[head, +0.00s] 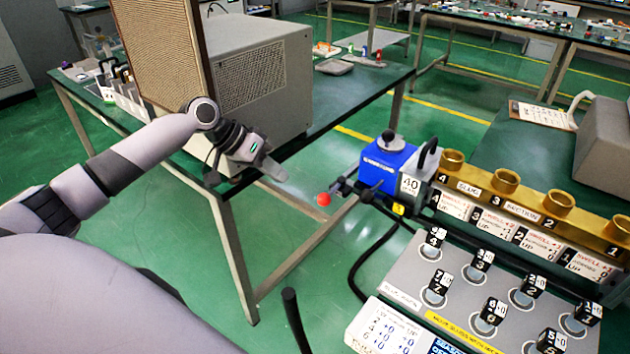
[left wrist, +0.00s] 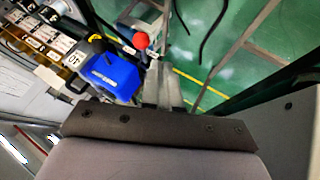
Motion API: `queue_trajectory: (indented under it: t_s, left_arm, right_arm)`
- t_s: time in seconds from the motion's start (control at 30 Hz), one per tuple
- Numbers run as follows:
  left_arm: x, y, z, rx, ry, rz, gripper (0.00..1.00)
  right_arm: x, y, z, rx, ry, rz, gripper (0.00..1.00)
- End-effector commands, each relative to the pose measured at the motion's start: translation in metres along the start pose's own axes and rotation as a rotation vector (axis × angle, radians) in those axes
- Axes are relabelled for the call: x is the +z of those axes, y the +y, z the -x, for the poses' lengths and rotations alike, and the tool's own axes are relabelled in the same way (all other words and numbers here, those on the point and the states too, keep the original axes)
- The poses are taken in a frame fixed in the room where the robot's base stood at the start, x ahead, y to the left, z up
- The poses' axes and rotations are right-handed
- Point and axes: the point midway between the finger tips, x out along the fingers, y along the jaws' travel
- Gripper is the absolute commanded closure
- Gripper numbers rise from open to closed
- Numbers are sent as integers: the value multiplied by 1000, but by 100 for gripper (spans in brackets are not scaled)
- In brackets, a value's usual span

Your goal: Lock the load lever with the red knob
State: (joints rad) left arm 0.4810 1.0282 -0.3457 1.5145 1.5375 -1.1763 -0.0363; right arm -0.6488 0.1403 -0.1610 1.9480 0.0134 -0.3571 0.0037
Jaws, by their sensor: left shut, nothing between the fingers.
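The red knob (head: 323,199) is a small ball just left of dark metal fittings (head: 348,187) beside the blue unit (head: 387,163). The knob also shows in the left wrist view (left wrist: 141,40), near the blue unit (left wrist: 115,76). Which rod carries the knob is hard to make out. My left gripper (head: 279,172) is shut and empty, up and left of the knob in the head view. In the left wrist view its fingers (left wrist: 161,72) lie together below and right of the knob, apart from it. My right gripper does not show.
A table (head: 340,100) bearing a large beige cabinet (head: 265,80) stands behind my left arm. At right is a panel (head: 400,272) with black numbered blocks and a brass row of cups (head: 506,180). Green floor shows between them.

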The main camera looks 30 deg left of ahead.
Motion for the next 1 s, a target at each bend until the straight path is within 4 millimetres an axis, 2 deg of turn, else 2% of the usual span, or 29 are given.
queue_trajectory:
  t_s: [0.1,0.27,0.7,0.83,1.0]
  left_arm:
    - [1,1,11,10,-22,14,100]
    - [3,2,6,18,-30,20,100]
    - [4,3,-68,17,-27,19,100]
    - [4,3,-82,17,-26,20,100]
    - [5,3,-88,15,-27,19,100]
  right_arm:
    - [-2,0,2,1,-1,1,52]
    - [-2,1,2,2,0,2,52]
    - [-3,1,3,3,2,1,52]
    - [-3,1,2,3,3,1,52]
    - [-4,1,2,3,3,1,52]
